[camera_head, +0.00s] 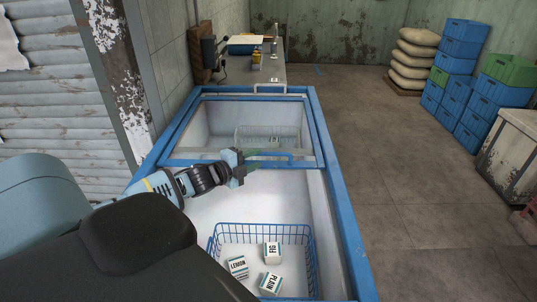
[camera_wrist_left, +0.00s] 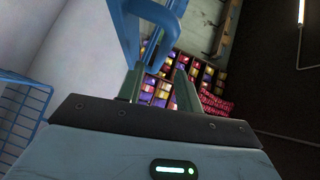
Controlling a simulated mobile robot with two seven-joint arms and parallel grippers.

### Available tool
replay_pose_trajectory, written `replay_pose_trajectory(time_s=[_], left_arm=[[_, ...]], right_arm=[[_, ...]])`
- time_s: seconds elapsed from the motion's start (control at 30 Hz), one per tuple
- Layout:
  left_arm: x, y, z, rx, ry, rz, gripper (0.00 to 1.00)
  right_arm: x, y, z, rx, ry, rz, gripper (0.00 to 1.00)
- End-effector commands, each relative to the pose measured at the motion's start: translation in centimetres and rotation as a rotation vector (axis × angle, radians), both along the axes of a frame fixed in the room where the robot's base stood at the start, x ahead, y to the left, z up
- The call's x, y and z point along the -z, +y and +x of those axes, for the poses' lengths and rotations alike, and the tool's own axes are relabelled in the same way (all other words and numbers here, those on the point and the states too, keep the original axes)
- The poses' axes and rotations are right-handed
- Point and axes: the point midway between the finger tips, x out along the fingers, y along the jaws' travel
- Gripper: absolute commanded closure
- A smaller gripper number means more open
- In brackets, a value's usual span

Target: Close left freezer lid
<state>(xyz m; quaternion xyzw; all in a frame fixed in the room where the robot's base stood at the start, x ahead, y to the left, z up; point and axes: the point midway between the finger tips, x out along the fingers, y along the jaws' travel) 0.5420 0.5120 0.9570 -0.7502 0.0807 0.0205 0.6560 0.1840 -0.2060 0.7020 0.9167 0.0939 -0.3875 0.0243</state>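The chest freezer (camera_head: 345,220) has a blue rim. A glass lid with a blue frame (camera_head: 318,130) covers its far half; the near half is uncovered. My left gripper (camera_head: 262,154) is at this handle, fingers pointing right along the edge. In the left wrist view the fingers (camera_wrist_left: 158,88) stand apart, with a blue handle bar (camera_wrist_left: 168,28) just beyond and partly between them. I cannot tell whether they touch it. My right gripper is out of view.
A blue wire basket (camera_head: 313,262) with several small cartons (camera_head: 272,253) lies in the open near half. Another basket (camera_head: 262,134) shows under the glass. Blue crates (camera_head: 458,50) and stacked sacks (camera_head: 413,50) stand at the back right.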

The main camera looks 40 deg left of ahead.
Motion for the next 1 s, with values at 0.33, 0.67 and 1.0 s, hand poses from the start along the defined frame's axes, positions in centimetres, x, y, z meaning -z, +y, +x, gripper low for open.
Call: replay_pose_trajectory(time_s=[0.33,0.67,1.0], left_arm=[[0.6,-0.3,3.5,-0.001,0.001,-0.001,0.65],[0.9,-0.5,5.9,-0.001,0.001,0.0,0.65],[0.9,-0.6,6.3,0.0,0.001,0.001,0.65]], right_arm=[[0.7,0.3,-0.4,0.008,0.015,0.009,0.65],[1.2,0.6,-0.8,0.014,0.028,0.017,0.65],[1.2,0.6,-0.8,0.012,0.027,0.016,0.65]])
